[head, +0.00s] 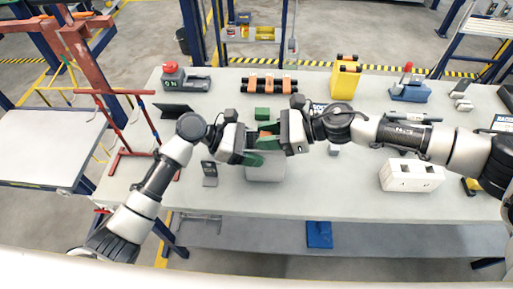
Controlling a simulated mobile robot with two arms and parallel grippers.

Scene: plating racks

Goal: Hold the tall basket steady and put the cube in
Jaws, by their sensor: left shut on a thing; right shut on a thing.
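A pale grey box-like body (265,174), seemingly the tall basket, stands on the table just below and between my two grippers. My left gripper (254,157) comes in from the left at its upper edge and is shut, seemingly on its rim. My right gripper (276,138) comes in from the right, above and just behind it, and is shut on a small orange piece (266,129), seemingly the cube. Green parts between the grippers partly cover the basket's top. The exact contacts and the basket's inside are hidden.
A green block (262,114) lies behind the grippers. A rack with orange pieces (268,84), a yellow block (345,78) and a red-topped device (172,75) stand along the back. A white block (411,176) stands right. A red frame (121,154) stands left. The front table strip is clear.

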